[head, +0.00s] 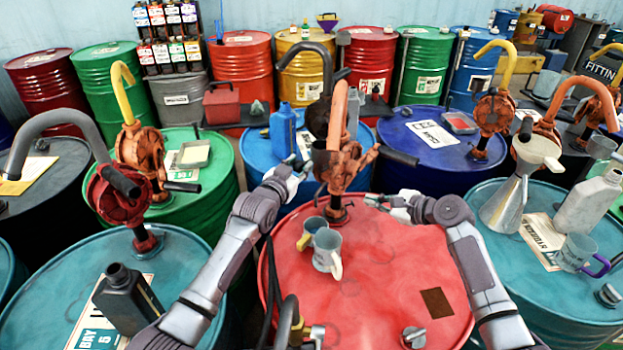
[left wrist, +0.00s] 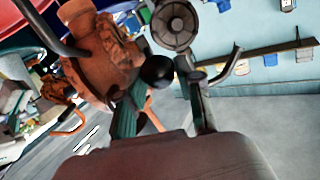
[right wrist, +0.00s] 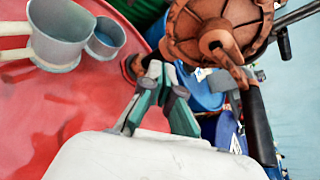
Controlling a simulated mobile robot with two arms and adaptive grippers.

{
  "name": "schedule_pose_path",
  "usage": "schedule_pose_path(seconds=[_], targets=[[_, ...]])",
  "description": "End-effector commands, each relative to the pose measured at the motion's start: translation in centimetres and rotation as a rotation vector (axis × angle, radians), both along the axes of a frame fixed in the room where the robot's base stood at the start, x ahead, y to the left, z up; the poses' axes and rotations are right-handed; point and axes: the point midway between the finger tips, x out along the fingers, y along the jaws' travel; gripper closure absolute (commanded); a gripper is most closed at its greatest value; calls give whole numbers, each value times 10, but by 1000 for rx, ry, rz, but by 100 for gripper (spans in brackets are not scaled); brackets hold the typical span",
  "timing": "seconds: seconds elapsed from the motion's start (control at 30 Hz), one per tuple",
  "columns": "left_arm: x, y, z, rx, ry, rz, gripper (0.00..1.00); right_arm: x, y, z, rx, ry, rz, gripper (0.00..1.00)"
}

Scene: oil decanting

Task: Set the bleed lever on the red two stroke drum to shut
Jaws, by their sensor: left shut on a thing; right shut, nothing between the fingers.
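The red drum (head: 385,250) stands in the middle of the head view. A rusty orange hand pump (head: 343,165) with a curved spout rises from its far part. My left gripper (head: 302,172) is at the pump's left side. In the left wrist view a black ball knob (left wrist: 157,70), seemingly the bleed lever's, sits between its fingers; the lever's angle is unclear. In the head view the knob is too small to tell. My right gripper (head: 373,202) is shut and empty over the drum, right of the pump; its closed fingertips show in the right wrist view (right wrist: 160,68).
The pump's black crank grip (head: 398,156) sticks out to the right. A blue can (head: 283,130) stands behind. Teal drums flank the red one; the right one holds a funnel (head: 513,195) and a jug (head: 588,203).

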Motion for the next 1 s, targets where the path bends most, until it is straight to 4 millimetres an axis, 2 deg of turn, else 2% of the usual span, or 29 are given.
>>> schedule_pose_path(seconds=[0.03, 0.1, 0.2, 0.3, 0.73, 1.0], targets=[[2, 1, 7, -5, -14, 2, 100, -2, 28, 15, 95, 22, 4, 100], [2, 1, 7, -5, -14, 2, 100, -5, 52, 31, 193, 56, 5, 100], [2, 1, 7, -5, -14, 2, 100, -7, 73, 46, 281, 89, 6, 100], [2, 2, 7, -5, -13, 2, 100, -7, 83, 51, 320, 105, 7, 100], [2, 1, 6, -4, -12, 3, 100, 33, 138, 37, 325, 109, 9, 100], [1, 2, 6, -4, -11, 3, 100, 48, 156, 30, 322, 107, 7, 100]])
